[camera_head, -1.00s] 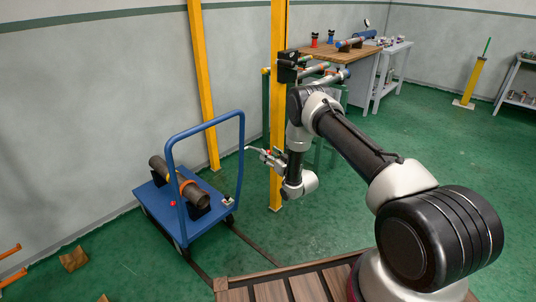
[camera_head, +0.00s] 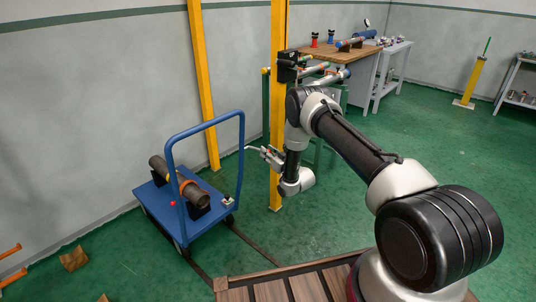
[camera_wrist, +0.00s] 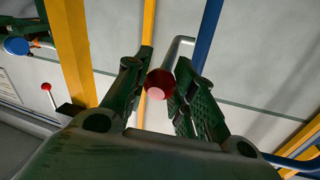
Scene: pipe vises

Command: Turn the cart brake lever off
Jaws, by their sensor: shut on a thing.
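The blue cart (camera_head: 160,204) stands left of centre in the head view, with its tall blue push handle (camera_head: 205,126) upright. A small red knob (camera_head: 172,203) and a small dark-and-pale fitting (camera_head: 228,200) show on its deck; I cannot tell which is the brake lever or how it is set. My gripper (camera_head: 266,153) is in the air to the right of the push handle, above deck height. In the wrist view my gripper (camera_wrist: 157,92) is shut on a red-ended grip (camera_wrist: 158,82) with a bent grey rod (camera_wrist: 176,48).
A dark pipe (camera_head: 180,182) lies on the cart. A yellow post (camera_head: 279,100) stands close behind my gripper. A workbench (camera_head: 340,57) and a grey stand (camera_head: 385,75) are at the back. Green floor is open to the right.

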